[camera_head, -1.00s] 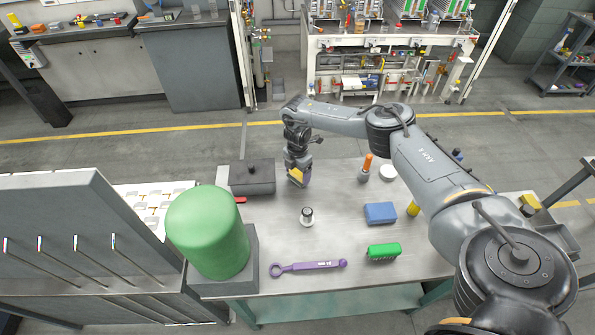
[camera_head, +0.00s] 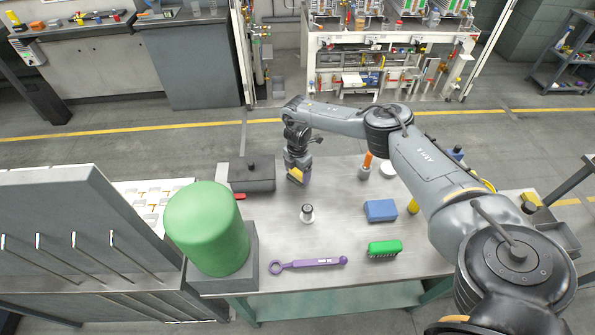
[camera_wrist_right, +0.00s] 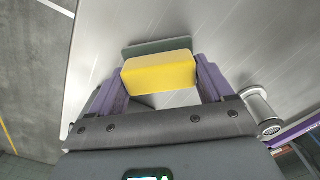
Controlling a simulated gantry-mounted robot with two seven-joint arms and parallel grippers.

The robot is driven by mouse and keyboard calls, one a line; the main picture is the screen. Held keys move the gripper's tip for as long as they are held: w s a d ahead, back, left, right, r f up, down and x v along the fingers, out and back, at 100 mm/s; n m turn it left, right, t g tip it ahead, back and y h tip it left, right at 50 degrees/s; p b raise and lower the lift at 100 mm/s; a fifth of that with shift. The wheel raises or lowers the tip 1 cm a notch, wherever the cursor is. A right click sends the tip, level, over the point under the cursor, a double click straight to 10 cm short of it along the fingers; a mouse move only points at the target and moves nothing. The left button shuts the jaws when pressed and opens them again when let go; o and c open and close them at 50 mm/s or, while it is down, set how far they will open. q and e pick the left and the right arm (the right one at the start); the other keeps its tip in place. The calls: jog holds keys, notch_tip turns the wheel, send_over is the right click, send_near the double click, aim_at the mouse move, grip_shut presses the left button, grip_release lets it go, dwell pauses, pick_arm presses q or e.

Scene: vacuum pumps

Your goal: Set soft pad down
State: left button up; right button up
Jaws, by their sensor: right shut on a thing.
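The soft pad appears to be the yellow block (camera_wrist_right: 160,74) between the purple fingers of my right gripper (camera_wrist_right: 158,80) in the wrist view. In the head view the yellow block (camera_head: 296,174) shows small at the end of my right arm, with the right gripper (camera_head: 300,178) pointing down over the far part of the metal table (camera_head: 335,225). The gripper is shut on the block. A grey-green shape shows around the block in the wrist view; I cannot tell if it is its underside or a shadow. Contact with the table is unclear. My left gripper is not in view.
A dark grey box (camera_head: 253,178) stands just left of the gripper. An orange-handled tool (camera_head: 366,163) and white disc (camera_head: 388,169) stand right.

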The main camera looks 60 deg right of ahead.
jog(key=shift+f, duration=0.35)
dwell(0.3)
jog(key=o, duration=0.9)
jog(key=shift+r, duration=0.2)
notch_tip(320, 180, up, 11)
jog(key=shift+f, duration=0.2)
grip_shut()
dwell(0.4)
dwell(1.0)
